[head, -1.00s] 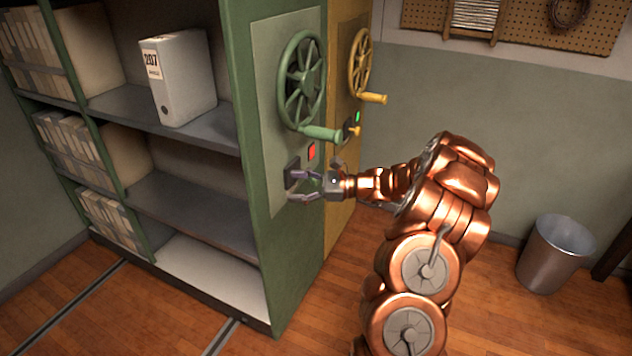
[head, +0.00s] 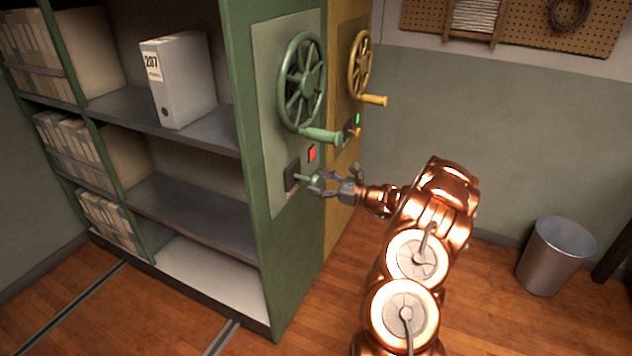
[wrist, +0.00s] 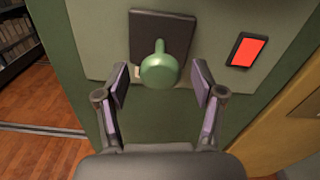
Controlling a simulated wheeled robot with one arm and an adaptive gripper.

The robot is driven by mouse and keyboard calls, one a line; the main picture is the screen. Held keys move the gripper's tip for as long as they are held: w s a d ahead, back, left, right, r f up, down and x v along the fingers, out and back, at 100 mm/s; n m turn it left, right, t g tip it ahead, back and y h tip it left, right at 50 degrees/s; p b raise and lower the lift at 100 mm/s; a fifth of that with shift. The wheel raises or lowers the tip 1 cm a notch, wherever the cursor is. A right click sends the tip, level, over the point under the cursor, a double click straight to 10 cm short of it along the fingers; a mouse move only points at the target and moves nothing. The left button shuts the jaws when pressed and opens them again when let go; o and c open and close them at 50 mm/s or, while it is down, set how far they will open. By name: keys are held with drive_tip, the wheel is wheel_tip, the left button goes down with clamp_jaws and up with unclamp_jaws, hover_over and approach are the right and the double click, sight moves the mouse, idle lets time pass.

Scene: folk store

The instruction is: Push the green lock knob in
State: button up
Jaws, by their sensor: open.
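The green lock knob (head: 307,178) sticks out from a dark square plate (head: 291,176) on the green cabinet's end panel, below the green handwheel (head: 303,82). In the wrist view the knob (wrist: 159,66) is seen nearly end-on, with the dark plate (wrist: 180,30) behind it. My gripper (head: 326,182) is open in front of the knob. In the wrist view its two fingers (wrist: 165,84) stand apart, one on each side of the knob, with visible gaps. Whether the fingertips reach past the knob's end is hard to tell.
A red light (head: 312,153) glows beside the plate. The green wheel's handle (head: 321,135) juts out above my gripper. Behind stands a yellow unit with its own wheel (head: 360,65), knob and green light (head: 358,118). A metal bin (head: 556,256) stands at right; floor between is clear.

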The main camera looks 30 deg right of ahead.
drive_tip(key=shift+w+a, duration=0.3)
drive_tip(key=shift+w, duration=0.25)
clamp_jaws()
idle(0.4)
